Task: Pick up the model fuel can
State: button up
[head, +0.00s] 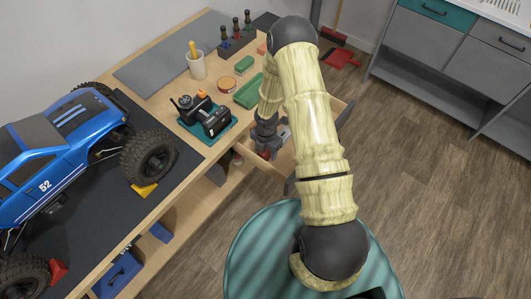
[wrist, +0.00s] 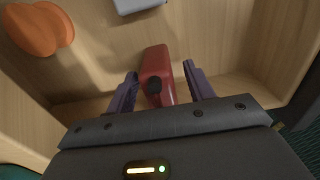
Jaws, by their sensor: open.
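The model fuel can (wrist: 157,64) is red with a dark round cap. In the wrist view it lies or stands inside a wooden drawer, near the drawer's front wall. My gripper (wrist: 160,82) is open, with one purple finger on each side of the can. I cannot tell whether either finger touches it. In the head view my gripper (head: 265,140) reaches down into the open drawer (head: 262,161), and a small red part (head: 264,154) shows beneath it. The arm hides much of the drawer there.
An orange rounded object (wrist: 40,28) and a grey-white block (wrist: 138,5) share the drawer. On the bench are a blue model truck (head: 50,150), a black transmitter (head: 203,114) on a teal tray, a green tray (head: 249,91) and a cup (head: 196,66). Open floor lies to the right.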

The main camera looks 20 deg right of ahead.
jog(key=c, duration=1.1)
notch_tip(320, 180, up, 10)
jog(key=shift+r+p, duration=0.1)
jog(key=shift+p, duration=0.2)
